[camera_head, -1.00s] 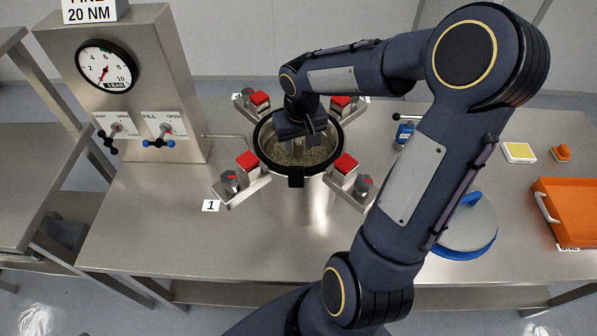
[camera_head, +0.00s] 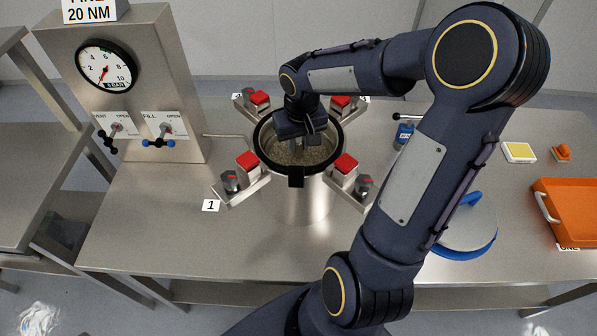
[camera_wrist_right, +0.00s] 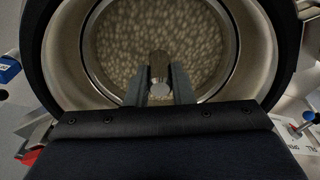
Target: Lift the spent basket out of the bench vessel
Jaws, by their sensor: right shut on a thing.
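The bench vessel (camera_head: 301,205) is a steel cylinder with a black rim, standing open on the bench. Inside it sits the spent basket (camera_wrist_right: 165,45), a round metal basket with a mottled tan content; it also shows in the head view (camera_head: 318,156). My right gripper (camera_wrist_right: 160,90) reaches down into the vessel mouth and is shut on the basket's small metal post at its middle. In the head view the right gripper (camera_head: 296,143) is mostly covered by its own wrist. My left gripper is not in view.
Red-topped clamps (camera_head: 247,162) stand out around the vessel. A gauge panel (camera_head: 150,75) with valve handles stands at the left.

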